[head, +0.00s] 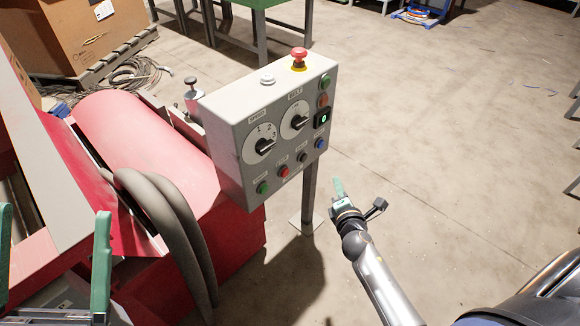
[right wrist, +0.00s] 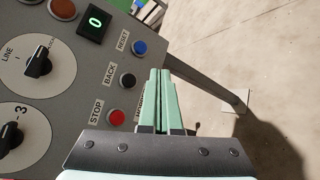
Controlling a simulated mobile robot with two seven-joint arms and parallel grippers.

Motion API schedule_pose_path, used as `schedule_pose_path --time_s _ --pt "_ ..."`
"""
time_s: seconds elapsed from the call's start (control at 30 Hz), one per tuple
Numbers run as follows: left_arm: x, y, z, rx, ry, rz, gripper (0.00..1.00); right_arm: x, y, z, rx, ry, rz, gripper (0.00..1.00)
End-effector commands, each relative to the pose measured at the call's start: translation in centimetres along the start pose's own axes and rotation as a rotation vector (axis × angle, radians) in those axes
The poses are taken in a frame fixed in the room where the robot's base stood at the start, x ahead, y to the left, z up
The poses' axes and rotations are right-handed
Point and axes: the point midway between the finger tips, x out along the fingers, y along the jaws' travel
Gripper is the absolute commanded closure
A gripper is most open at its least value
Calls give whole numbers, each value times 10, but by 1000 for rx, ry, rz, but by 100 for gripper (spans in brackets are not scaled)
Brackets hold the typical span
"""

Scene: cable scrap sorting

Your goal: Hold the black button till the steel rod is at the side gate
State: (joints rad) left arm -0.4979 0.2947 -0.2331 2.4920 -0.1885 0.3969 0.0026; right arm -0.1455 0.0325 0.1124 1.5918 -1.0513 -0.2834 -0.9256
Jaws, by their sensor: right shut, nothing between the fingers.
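The black button (head: 302,157) is on the front face of the grey control box (head: 228,143), in the lower row between a red and a blue button. In the right wrist view the black button (right wrist: 127,80) is labelled BACK. My right gripper (head: 338,182) is shut and empty, in front of the box and apart from the button. Its fingertips (right wrist: 160,72) show just right of the button in the wrist view. My left gripper (head: 54,210) is open at the left edge, with its fingers wide apart. I see no steel rod and cannot make out the side gate.
The red machine (head: 140,140) with thick grey hoses (head: 165,220) stands left of the box. A red mushroom button (head: 299,56) tops the box. The blue RESET (right wrist: 139,47) and red STOP (right wrist: 117,117) buttons flank the black one.

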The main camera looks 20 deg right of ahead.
Motion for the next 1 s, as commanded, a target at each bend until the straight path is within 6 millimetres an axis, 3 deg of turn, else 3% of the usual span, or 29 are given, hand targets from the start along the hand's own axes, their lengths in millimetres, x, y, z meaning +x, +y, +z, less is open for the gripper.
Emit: schedule_pose_path --time_s 0.57,1.0 --pt "-4 3 -7 9 47 5 0 10 -2 -2 -54 -16 9 100" --pt "-13 7 3 -11 42 2 0 48 24 -31 -52 -15 11 100"
